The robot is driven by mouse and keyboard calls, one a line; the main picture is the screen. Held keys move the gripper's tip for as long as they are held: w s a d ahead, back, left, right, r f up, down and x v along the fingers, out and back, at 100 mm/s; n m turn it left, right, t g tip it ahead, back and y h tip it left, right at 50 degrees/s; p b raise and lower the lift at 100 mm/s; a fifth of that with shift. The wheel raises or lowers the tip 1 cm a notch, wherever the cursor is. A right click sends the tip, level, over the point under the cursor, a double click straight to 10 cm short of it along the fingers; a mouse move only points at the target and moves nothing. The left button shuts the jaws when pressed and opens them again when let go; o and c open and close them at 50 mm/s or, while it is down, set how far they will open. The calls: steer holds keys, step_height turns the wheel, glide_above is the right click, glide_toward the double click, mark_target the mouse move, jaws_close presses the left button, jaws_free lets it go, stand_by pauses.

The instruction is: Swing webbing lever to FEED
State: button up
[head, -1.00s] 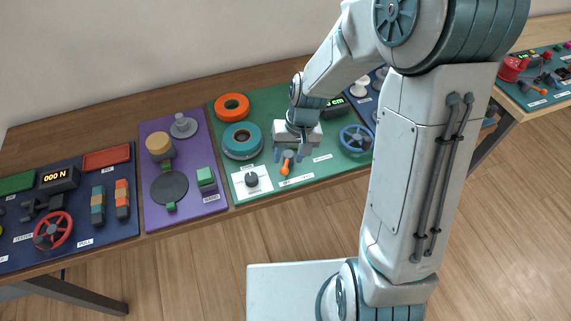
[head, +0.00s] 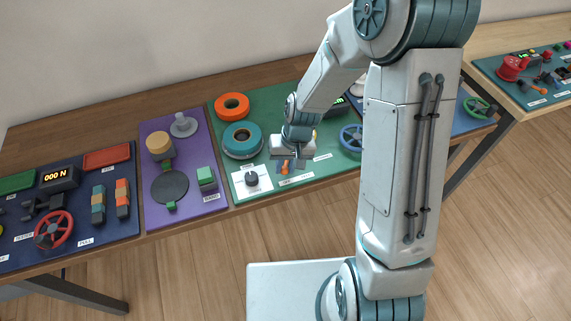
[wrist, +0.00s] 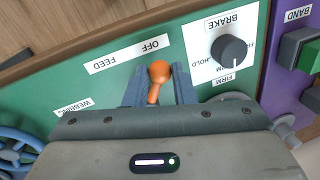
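The webbing lever (wrist: 158,76) is orange with a round knob and stands on the green panel. Its knob lies nearer the OFF word than the FEED word on the white label strip (wrist: 128,54). In the head view the lever (head: 285,170) shows just beside my gripper's fingers. My gripper (wrist: 159,92) is open, one finger on each side of the lever. A small gap seems to show on both sides of the knob. The lever's base is hidden by my gripper's body.
The black BRAKE knob (wrist: 229,49) on its white plate is close beside the lever. A blue handwheel (head: 351,138) and a teal ring (head: 242,140) also stand on the green panel (head: 325,168). The purple panel (head: 190,205) adjoins it on the left.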

steer(key=shift+d, duration=0.1)
jaws_close()
steer(key=d+n+b, duration=0.1)
steer(key=n, duration=0.1)
steer(key=shift+n, duration=0.3)
jaws_free()
steer(key=d+n, duration=0.1)
steer(key=n+g, duration=0.1)
steer(key=n, duration=0.1)
steer(key=shift+w+d+n, duration=0.1)
steer(key=shift+d+n, duration=0.2)
steer(key=shift+d, duration=0.05)
steer(key=n, duration=0.1)
steer(key=d+n, duration=0.1)
steer(key=n, duration=0.1)
steer(key=shift+w+d+n+g+h, duration=0.2)
steer(key=shift+w+n+g+h, duration=0.1)
steer(key=shift+w+h, duration=0.1)
steer(key=shift+w+d+n+h+p, duration=0.15)
steer(key=shift+w+d+n+p, duration=0.1)
steer(key=shift+n, duration=0.5)
steer(key=shift+w+d+n+h+p, duration=0.15)
steer(key=shift+w+d+n+p, duration=0.1)
steer(key=shift+n, duration=0.5)
jaws_close()
jaws_free()
steer(key=o, duration=0.9)
steer(key=shift+o, duration=0.2)
